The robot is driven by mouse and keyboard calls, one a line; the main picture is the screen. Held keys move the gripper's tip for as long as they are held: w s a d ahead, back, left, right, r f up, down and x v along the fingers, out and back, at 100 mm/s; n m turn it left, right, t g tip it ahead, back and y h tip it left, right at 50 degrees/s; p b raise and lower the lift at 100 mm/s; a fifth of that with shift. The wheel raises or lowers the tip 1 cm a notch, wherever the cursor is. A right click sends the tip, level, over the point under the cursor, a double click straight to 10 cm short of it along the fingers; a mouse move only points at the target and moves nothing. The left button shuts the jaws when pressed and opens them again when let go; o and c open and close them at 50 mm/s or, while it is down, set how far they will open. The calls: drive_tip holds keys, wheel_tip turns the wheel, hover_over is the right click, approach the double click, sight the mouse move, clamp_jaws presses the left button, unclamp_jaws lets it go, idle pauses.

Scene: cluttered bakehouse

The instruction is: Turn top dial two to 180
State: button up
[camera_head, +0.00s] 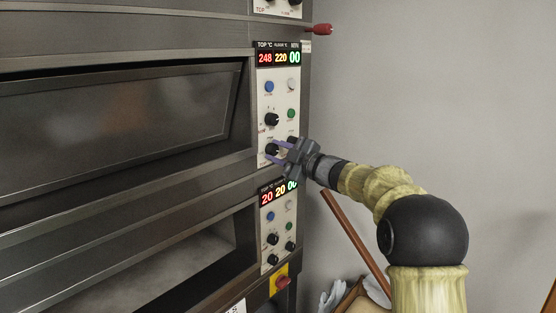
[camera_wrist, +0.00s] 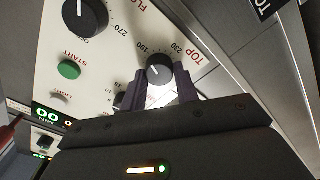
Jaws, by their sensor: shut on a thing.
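The control panel (camera_head: 262,100) of the middle oven deck has a lit display (camera_head: 279,58) reading 248, 220 and 00. My gripper (camera_head: 279,153) is at the lower left black dial (camera_head: 272,149) of this panel, coming in from the right. In the wrist view my gripper (camera_wrist: 159,88) has its two fingers on either side of a black dial (camera_wrist: 159,68) beside the red word TOP, and is shut on it. The dial's white pointer mark points toward the picture's lower left. The fingers hide part of the scale around it.
Another black dial (camera_head: 271,119) sits above, and one marked FLOOR (camera_wrist: 85,15) is close by in the wrist view. The lower deck's display (camera_head: 279,192) reads 20, 20 and 00. A red handle (camera_head: 317,29) juts out above. A brown pole (camera_head: 355,240) leans below my arm.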

drive_tip(key=n+b, duration=0.1)
drive_tip(key=n, duration=0.1)
drive_tip(key=n+b, duration=0.1)
drive_tip(key=n, duration=0.1)
drive_tip(key=n+b, duration=0.1)
drive_tip(key=n, duration=0.1)
drive_tip(key=shift+f+g, duration=0.25)
drive_tip(key=shift+g, duration=0.15)
drive_tip(key=shift+n, duration=0.3)
drive_tip(key=o, duration=1)
drive_tip(key=shift+r, duration=0.1)
drive_tip(key=shift+c, duration=0.2)
drive_tip(key=b+v, duration=0.3)
drive_tip(key=v, duration=1.4)
drive_tip(key=shift+d+b, duration=0.25)
drive_tip(key=shift+b, duration=0.1)
